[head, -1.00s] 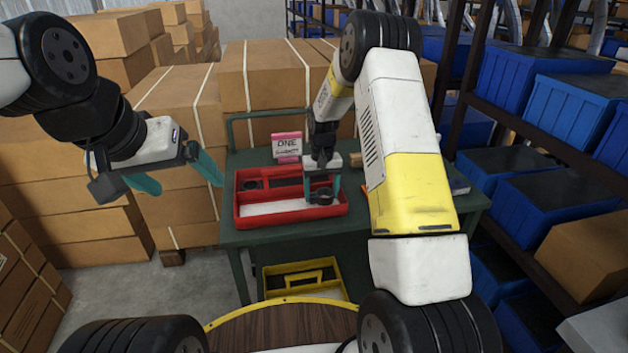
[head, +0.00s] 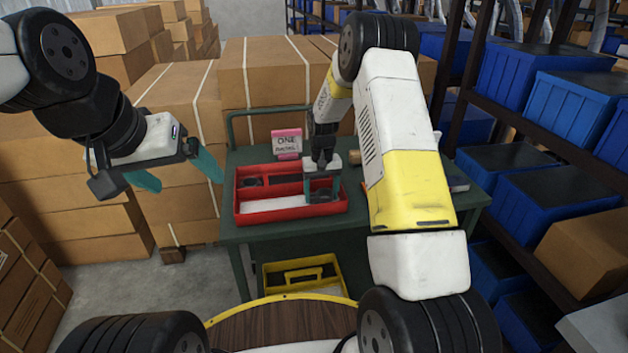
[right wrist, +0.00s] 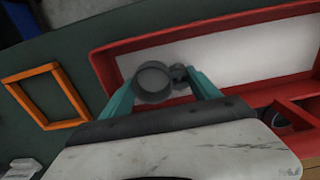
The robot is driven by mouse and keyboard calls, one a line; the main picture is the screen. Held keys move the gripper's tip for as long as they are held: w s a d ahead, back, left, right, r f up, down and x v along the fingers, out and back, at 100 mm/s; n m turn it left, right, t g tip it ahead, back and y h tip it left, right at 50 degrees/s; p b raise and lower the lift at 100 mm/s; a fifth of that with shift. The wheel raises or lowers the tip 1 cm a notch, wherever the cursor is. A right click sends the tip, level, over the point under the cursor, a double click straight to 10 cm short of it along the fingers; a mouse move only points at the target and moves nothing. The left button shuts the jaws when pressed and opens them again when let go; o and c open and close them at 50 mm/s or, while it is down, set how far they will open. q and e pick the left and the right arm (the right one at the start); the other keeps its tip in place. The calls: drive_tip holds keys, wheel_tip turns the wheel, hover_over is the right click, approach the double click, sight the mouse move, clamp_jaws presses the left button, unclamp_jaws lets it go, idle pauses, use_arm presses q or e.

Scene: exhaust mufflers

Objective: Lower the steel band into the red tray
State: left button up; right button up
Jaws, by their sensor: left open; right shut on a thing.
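The steel band, a dark grey ring with a small lug (right wrist: 153,82), is between the teal fingers of my right gripper (right wrist: 163,82), which is shut on it. In the head view my right gripper (head: 322,190) is at the right end of the red tray (head: 290,214), low over its front compartment; the band is hard to make out there. In the right wrist view the band overlaps the tray's red rim (right wrist: 103,72) and white floor. Whether it touches the floor, I cannot tell. My left gripper (head: 182,175) is open and empty, left of the tray.
The tray stands on a green table (head: 240,236). A pink-edged sign (head: 287,144) stands behind it. A dark round part (head: 251,184) lies in a back compartment. An orange frame (right wrist: 47,96) lies beside the tray. A yellow crate (head: 302,278) is below.

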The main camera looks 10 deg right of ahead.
sight(323, 196)
drive_tip(key=o, duration=1.5)
drive_tip(key=shift+o, duration=0.2)
drive_tip(key=shift+r, duration=0.25)
drive_tip(key=s+r+t+y, duration=0.1)
drive_tip(key=s+r, duration=0.4)
drive_tip(key=r, duration=0.7)
drive_tip(key=s+r+t, duration=0.1)
drive_tip(key=s+r, duration=0.4)
drive_tip(key=r, duration=0.7)
drive_tip(key=s+r+t, duration=0.2)
drive_tip(key=s+r, duration=0.1)
drive_tip(key=s, duration=0.8)
drive_tip(key=s+r+t+y, duration=0.1)
drive_tip(key=s+r+t, duration=0.1)
drive_tip(key=s, duration=0.9)
drive_tip(key=shift+s+d+r, duration=0.3)
drive_tip(key=shift+d+r, duration=0.05)
drive_tip(key=shift+r, duration=0.55)
